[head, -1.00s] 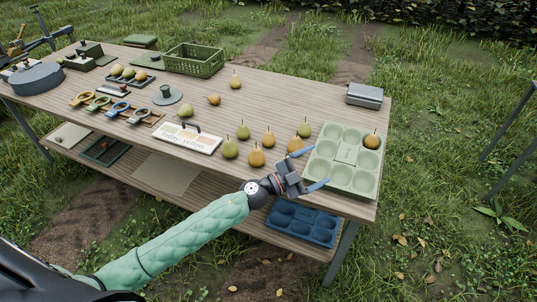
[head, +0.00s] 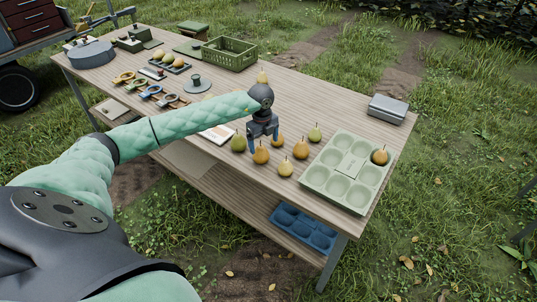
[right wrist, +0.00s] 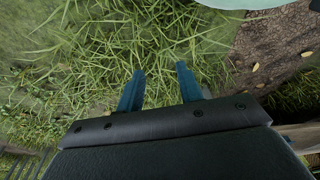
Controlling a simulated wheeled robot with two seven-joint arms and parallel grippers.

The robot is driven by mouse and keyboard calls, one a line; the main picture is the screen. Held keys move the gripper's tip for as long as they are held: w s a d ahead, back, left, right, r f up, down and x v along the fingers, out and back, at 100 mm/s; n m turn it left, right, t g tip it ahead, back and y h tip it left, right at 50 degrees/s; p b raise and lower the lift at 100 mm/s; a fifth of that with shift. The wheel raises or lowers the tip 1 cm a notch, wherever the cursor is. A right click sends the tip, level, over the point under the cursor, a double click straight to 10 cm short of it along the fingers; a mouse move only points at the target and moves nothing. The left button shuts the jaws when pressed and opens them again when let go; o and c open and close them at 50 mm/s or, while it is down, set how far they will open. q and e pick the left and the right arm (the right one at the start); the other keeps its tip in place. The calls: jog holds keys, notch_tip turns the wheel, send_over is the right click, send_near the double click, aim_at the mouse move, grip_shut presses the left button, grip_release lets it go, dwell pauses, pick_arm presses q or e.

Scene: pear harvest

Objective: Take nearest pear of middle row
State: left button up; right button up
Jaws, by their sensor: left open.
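A loose group of pears stands upright on the wooden table (head: 331,118). It includes a green pear (head: 238,144), an orange-yellow pear (head: 261,154), a yellow pear (head: 286,169) nearest the front edge, an orange pear (head: 301,149) and a green pear (head: 315,134). Another yellow pear (head: 278,140) is partly behind a finger. My left gripper (head: 264,147) is open, pointing down over this group, its fingers between the green pear and the yellow ones. Any pear behind it is hidden. In the right wrist view my right gripper (right wrist: 160,78) is open and empty above grass.
A pale green tray (head: 318,177) at the right end holds one brown-orange pear (head: 380,155). A grey box (head: 388,110) stands behind it. A green crate (head: 230,53) and another pear (head: 262,78) are farther back. My left arm covers part of a white card (head: 214,136).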

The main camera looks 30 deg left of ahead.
aim_at(261, 152)
pick_arm(q)
jog(key=shift+a+r, duration=0.1)
jog(key=shift+a, duration=0.4)
jog(key=shift+a+f, duration=0.1)
jog(key=shift+f, duration=0.1)
jog(key=shift+f+p, duration=0.7)
jog(key=shift+f, duration=0.45)
notch_tip(261, 152, down, 4)
jog(key=p, duration=0.2)
jog(key=shift+a+r+p, duration=0.1)
jog(key=shift+a+p, duration=0.05)
jog(key=shift+p, duration=0.25)
jog(key=shift+f, duration=0.65)
pick_arm(e)
jog(key=s+d+f, duration=0.4)
jog(key=f, duration=0.4)
jog(key=shift+s+t, duration=0.25)
jog(key=shift+t, duration=0.05)
pick_arm(q)
jog(key=c, duration=1.2)
pick_arm(e)
jog(key=shift+w+d+r, duration=0.1)
pick_arm(q)
jog(key=shift+r, duration=0.2)
